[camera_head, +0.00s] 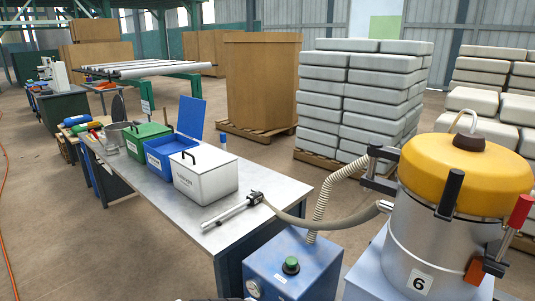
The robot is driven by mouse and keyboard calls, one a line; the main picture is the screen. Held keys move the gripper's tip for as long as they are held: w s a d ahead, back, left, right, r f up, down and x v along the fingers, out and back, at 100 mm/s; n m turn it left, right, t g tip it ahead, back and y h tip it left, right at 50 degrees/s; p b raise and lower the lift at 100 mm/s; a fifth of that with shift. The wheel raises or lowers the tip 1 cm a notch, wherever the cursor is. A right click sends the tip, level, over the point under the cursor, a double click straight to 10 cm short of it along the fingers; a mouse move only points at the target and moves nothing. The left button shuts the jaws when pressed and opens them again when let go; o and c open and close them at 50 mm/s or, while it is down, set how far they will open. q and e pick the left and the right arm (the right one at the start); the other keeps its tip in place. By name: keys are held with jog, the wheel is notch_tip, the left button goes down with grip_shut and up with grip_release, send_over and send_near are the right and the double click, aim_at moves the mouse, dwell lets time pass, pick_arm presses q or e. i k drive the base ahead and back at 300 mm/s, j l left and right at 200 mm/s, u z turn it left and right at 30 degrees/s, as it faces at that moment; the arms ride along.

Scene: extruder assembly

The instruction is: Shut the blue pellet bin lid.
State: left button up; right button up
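The blue pellet bin (158,160) stands on the grey workbench between a green bin and a white bin. Its blue lid (191,117) is open and stands almost upright at the bin's back edge. The white bin in front hides part of the blue bin's right side. Neither of my grippers is in view.
The green bin (146,141) and white bin (207,177) are lidded. A metal suction wand (228,212) with a hose lies on the bench (268,184) at right. A steel hopper with a yellow top (468,172) and a blue unit (292,266) stand in the right foreground.

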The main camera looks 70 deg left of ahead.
aim_at(192, 109)
jog(key=u, duration=3.05)
jog(key=i+j+z, duration=0.1)
jog(key=i+j, duration=0.2)
jog(key=i+j+z, duration=0.1)
jog(key=i+j, duration=0.2)
jog(key=j, duration=0.25)
